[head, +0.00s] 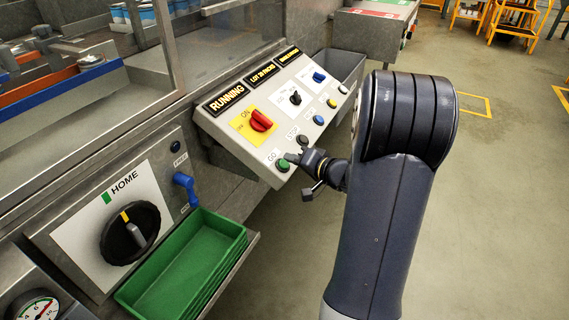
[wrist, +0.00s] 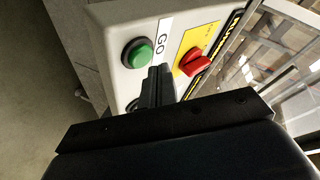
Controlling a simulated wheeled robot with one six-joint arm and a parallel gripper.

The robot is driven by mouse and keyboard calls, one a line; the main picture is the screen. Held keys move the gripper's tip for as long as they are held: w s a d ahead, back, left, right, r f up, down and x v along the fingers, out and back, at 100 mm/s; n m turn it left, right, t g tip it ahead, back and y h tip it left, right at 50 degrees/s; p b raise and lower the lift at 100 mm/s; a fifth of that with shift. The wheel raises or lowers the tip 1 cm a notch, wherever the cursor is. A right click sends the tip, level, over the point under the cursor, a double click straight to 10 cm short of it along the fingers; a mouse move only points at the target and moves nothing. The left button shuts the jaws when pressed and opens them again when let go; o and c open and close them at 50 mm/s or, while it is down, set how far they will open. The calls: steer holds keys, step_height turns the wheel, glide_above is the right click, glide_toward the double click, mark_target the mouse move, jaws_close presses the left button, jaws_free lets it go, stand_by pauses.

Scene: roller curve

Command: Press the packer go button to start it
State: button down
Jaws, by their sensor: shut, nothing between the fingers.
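The green GO button (head: 283,164) sits at the near lower corner of the sloped control panel (head: 222,128). In the wrist view the button (wrist: 138,53) is a green cap in a dark ring, beside the GO label. My gripper (head: 291,158) is shut and empty, its tips close beside the button. In the wrist view the fingertips (wrist: 159,70) lie to the right of and below the green cap, which is uncovered. I cannot tell whether they touch the panel. The left panel display (head: 225,98) reads RUNNING.
A red rotary switch (head: 261,121) on a yellow plate is near my fingertips. Several other buttons and knobs line the panel. A green tray (head: 240,252), a HOME dial (head: 130,235) and a blue handle (head: 186,188) are at the lower left. Open floor lies to the right.

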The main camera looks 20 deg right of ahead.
steer(key=shift+r, duration=0.1)
steer(key=shift+s+d+r+p, duration=0.25)
steer(key=shift+s+r, duration=0.1)
steer(key=shift+r, duration=0.35)
steer(key=shift+s+d+r+p, duration=0.25)
steer(key=shift+s+r, duration=0.05)
steer(key=shift+r, duration=0.4)
steer(key=shift+s+d+r+p, duration=0.25)
steer(key=shift+s+r, duration=0.1)
steer(key=shift+r, duration=0.35)
steer(key=shift+f, duration=0.15)
steer(key=shift+w+a+f+p, duration=0.3)
steer(key=shift+w+f+p, duration=0.25)
steer(key=shift+p, duration=0.55)
steer(key=p, duration=0.4)
steer(key=shift+f, duration=0.15)
steer(key=s+r, duration=0.1)
steer(key=d+r, duration=0.1)
steer(key=r, duration=0.1)
steer(key=s+r, duration=0.1)
steer(key=r, duration=0.1)
steer(key=shift+s+d, duration=0.3)
steer(key=shift+d, duration=0.1)
